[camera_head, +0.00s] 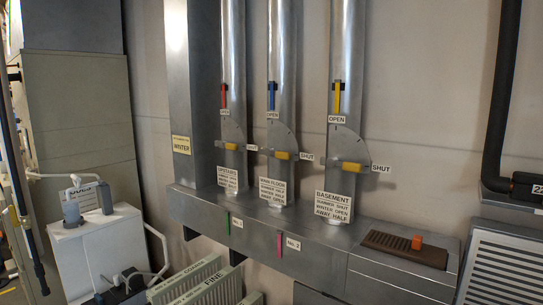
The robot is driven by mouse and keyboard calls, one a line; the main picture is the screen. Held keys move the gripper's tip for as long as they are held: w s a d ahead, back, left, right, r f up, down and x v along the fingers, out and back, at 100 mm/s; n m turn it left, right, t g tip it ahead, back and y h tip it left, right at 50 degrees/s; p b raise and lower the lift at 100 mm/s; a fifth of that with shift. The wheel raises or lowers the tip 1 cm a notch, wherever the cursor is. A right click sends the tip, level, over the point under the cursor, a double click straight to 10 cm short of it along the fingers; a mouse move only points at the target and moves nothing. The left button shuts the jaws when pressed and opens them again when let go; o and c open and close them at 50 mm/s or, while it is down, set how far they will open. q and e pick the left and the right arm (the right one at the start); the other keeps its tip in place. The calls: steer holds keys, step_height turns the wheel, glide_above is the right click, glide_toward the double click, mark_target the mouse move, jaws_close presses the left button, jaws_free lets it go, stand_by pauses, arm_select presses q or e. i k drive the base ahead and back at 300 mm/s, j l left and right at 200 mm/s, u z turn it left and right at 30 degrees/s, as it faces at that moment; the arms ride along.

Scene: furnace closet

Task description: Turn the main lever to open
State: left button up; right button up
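Three round metal ducts stand side by side, each with a damper lever with a yellow handle. The middle duct (282,60) carries a plate reading MAIN FLOOR (273,191). Its lever (282,155) lies about horizontal, its right end beside the SHUT label (306,158). The OPEN label (272,115) is higher, under a blue strip (271,95). A quarter-round plate (283,137) lies between the two labels. Neither of my grippers can be made out in the view.
The UPSTAIRS lever (231,146) is at left and the BASEMENT lever (347,166) at right, both about horizontal. A metal trunk (265,240) runs below the ducts. An orange block (417,242) sits on a brown grille (385,250). A black pipe (503,85) stands at right.

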mark_target(269, 152)
steer(key=i+j+z, duration=0.15)
steer(key=j, duration=0.15)
steer(key=i+j+z, duration=0.1)
steer(key=j, duration=0.25)
steer(key=i+j+z, duration=0.3)
steer(key=j, duration=0.4)
